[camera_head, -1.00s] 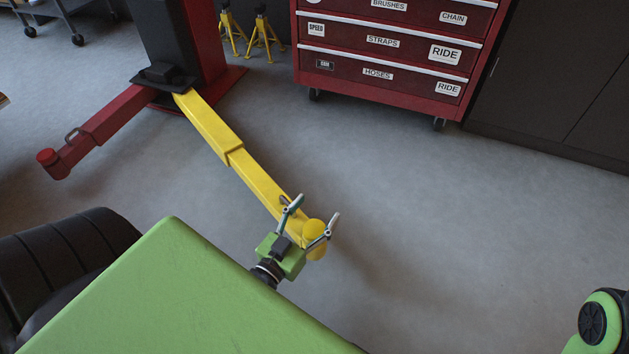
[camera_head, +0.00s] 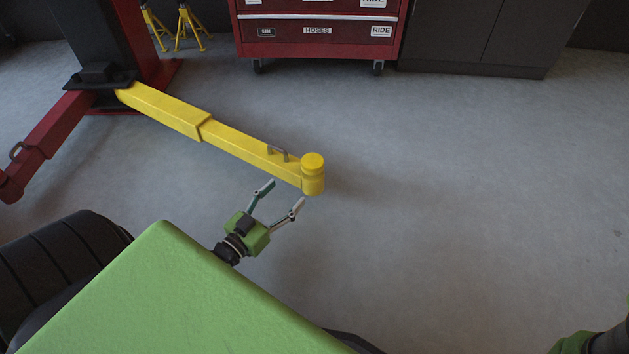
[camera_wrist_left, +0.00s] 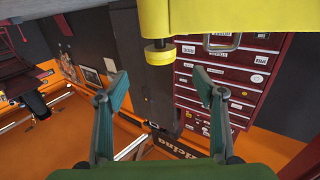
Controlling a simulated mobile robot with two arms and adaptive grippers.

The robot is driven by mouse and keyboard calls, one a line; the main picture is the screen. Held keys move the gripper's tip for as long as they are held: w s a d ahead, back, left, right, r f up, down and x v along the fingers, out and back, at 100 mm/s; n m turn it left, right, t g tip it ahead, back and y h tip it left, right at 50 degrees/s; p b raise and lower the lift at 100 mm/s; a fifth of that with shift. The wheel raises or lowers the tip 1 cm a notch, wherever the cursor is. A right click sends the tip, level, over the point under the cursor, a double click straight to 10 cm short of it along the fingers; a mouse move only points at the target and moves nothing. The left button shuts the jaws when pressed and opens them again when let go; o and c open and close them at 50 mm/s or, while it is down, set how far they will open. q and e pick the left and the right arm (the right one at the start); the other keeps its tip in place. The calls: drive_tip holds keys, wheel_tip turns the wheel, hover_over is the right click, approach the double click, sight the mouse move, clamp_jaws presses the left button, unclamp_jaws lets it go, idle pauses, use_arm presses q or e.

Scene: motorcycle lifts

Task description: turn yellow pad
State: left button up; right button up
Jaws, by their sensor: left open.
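The yellow pad (camera_head: 313,161) is a round cap on the free end of the yellow lift arm (camera_head: 240,142). It also shows in the left wrist view as a yellow disc (camera_wrist_left: 159,54) beside the broad yellow arm end (camera_wrist_left: 210,18). My left gripper (camera_head: 286,194) is open and empty, its fingers pointing toward the pad. In the head view it is just below and left of the pad, with a gap between. In the wrist view the disc is centred beyond the fingertips (camera_wrist_left: 160,80). My right gripper is not in view.
The yellow arm joins a dark and red lift post (camera_head: 108,45). A red lift arm (camera_head: 45,145) extends at left. A red tool cabinet (camera_head: 318,42), dark cabinets (camera_head: 490,35) and yellow jack stands (camera_head: 188,27) stand behind. The grey floor (camera_head: 470,180) at right is clear.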

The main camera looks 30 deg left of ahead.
sight(313, 165)
use_arm(q)
drive_tip(key=w+b, duration=0.3)
drive_tip(key=w, duration=0.3)
drive_tip(key=w+b, duration=0.4)
drive_tip(key=w, duration=0.2)
drive_tip(key=shift+w+d+f, duration=0.15)
drive_tip(key=shift+w+f, duration=0.05)
drive_tip(key=shift+w, duration=0.2)
drive_tip(key=shift+w+r, duration=0.1)
drive_tip(key=shift+w, duration=0.45)
drive_tip(key=c, duration=1.1)
drive_tip(key=shift+r, duration=0.1)
